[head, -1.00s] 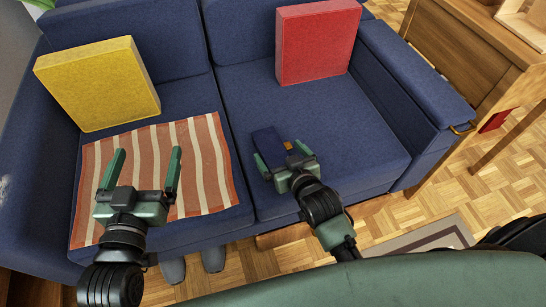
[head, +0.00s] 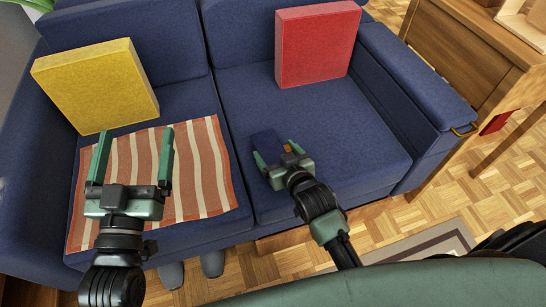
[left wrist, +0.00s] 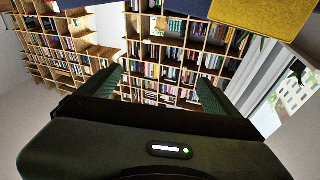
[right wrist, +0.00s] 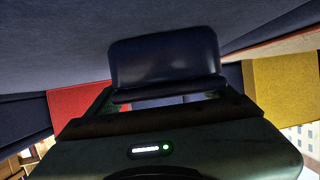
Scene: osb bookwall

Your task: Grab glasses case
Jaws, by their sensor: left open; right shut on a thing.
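The glasses case (head: 266,141) is dark navy and sits at the right seat of the blue sofa. My right gripper (head: 274,157) is shut on it, with a finger on each side. In the right wrist view the case (right wrist: 164,58) stands out beyond the fingers, close to the dark blue sofa fabric. I cannot tell whether it still touches the seat. My left gripper (head: 131,157) is open and empty above the striped blanket. In the left wrist view its fingers (left wrist: 160,90) are apart with nothing between them.
The blue sofa (head: 335,150) carries a yellow cushion (head: 97,88), a red cushion (head: 316,45) and the orange-striped blanket (head: 205,165). A wooden desk (head: 470,50) stands at the right. A bookshelf (left wrist: 170,50) shows in the left wrist view. The seat around the case is clear.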

